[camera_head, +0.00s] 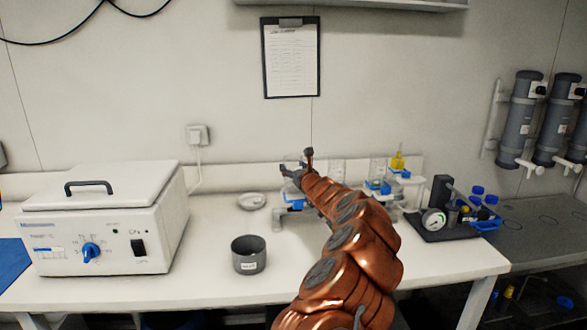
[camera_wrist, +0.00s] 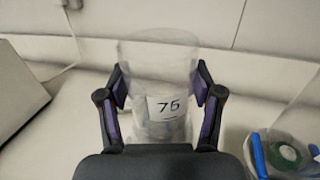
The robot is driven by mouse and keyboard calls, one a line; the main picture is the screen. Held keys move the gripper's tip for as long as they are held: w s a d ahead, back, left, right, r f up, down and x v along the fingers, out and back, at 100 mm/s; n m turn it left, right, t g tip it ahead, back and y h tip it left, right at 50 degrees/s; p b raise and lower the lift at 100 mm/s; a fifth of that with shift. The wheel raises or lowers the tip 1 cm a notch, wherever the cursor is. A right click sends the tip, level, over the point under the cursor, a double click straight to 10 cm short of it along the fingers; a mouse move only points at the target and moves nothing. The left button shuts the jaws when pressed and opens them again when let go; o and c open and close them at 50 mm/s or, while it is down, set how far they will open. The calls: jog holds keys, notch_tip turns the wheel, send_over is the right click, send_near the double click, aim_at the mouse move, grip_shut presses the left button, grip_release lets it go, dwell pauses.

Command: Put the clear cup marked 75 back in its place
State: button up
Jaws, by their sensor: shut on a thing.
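In the wrist view, a clear cup (camera_wrist: 158,55) with a white label reading 75 stands between the fingers of my gripper (camera_wrist: 160,82). The fingers are shut on its two sides, and it looks upright. In the head view, my gripper (camera_head: 296,167) is over the back part of the white bench, above a stand with blue parts (camera_head: 294,200). The held cup is faint there. My arm hides part of the stand.
A white box with a blue knob (camera_head: 90,252) stands at left. A grey cup (camera_head: 248,265) and a white dish (camera_head: 252,201) are on the bench (camera_head: 190,290). Clear vessels (camera_head: 378,168) and a yellow-topped bottle (camera_head: 397,161) stand right of my arm. A gauge (camera_head: 433,222) is further right.

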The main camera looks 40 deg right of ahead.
jog(key=shift+f+b, duration=0.35)
jog(key=shift+f, duration=0.15)
jog(key=o, duration=1.3)
jog(key=shift+c, duration=0.2)
jog(key=shift+s, duration=0.1)
jog(key=shift+v, duration=0.8)
jog(key=shift+s+a, duration=0.25)
jog(key=shift+s, duration=0.3)
jog(key=shift+v, duration=0.8)
jog(key=v, duration=0.7)
jog(key=shift+s, duration=0.2)
jog(key=shift+a, duration=0.1)
